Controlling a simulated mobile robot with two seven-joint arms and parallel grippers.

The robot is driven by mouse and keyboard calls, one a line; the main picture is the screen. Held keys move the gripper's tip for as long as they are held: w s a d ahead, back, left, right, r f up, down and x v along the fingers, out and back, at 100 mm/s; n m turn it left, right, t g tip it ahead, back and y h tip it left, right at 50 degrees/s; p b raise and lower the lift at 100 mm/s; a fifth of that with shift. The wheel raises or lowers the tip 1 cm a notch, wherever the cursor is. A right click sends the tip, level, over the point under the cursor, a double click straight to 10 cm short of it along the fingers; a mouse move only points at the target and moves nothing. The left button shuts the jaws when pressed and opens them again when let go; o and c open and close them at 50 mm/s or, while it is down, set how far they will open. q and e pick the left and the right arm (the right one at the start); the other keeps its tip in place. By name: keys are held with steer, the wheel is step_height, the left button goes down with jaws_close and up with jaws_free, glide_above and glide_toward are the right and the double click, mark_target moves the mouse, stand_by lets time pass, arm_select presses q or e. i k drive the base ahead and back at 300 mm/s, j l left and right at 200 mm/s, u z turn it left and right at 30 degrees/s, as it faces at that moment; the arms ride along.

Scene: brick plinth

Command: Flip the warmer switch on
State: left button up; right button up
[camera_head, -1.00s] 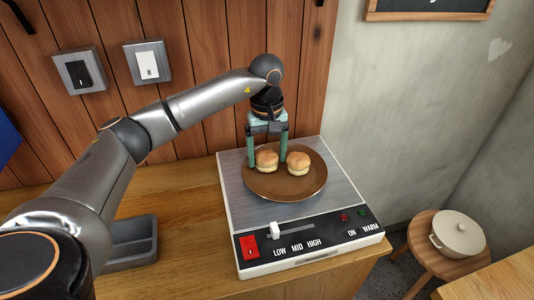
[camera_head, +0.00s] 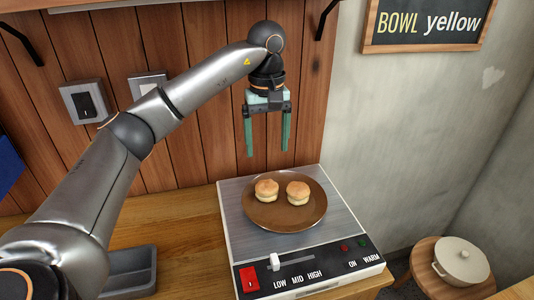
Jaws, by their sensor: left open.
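The warmer (camera_head: 343,225) stands on the wooden counter, with a grey top and a black front panel. Its red rocker switch (camera_head: 249,279) is at the panel's left end. A white slider knob (camera_head: 275,262) sits in a slot near the LOW mark. A red lamp (camera_head: 345,248) and a green lamp (camera_head: 362,243) are at the right, above ON and WARM. A brown plate (camera_head: 284,216) with two buns (camera_head: 267,190) rests on the warmer. My left gripper (camera_head: 267,152) is open and empty, above and behind the plate, its green fingers pointing down. My right gripper is not in view.
Two wall switches, one black (camera_head: 87,104) and one white partly behind my left arm (camera_head: 147,87), are on the wood wall. A grey tray (camera_head: 130,272) lies left of the warmer. A lidded pot (camera_head: 461,262) stands on a stool. A sign reads "BOWL yellow" (camera_head: 428,24).

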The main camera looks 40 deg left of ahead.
mark_target(249, 284)
steer(key=u, duration=1.2)
steer(key=k+z, duration=0.15)
steer(key=z, duration=0.25)
steer(key=k+z, duration=0.15)
steer(key=z, duration=0.25)
steer(key=k+z, duration=0.2)
steer(key=z, duration=0.2)
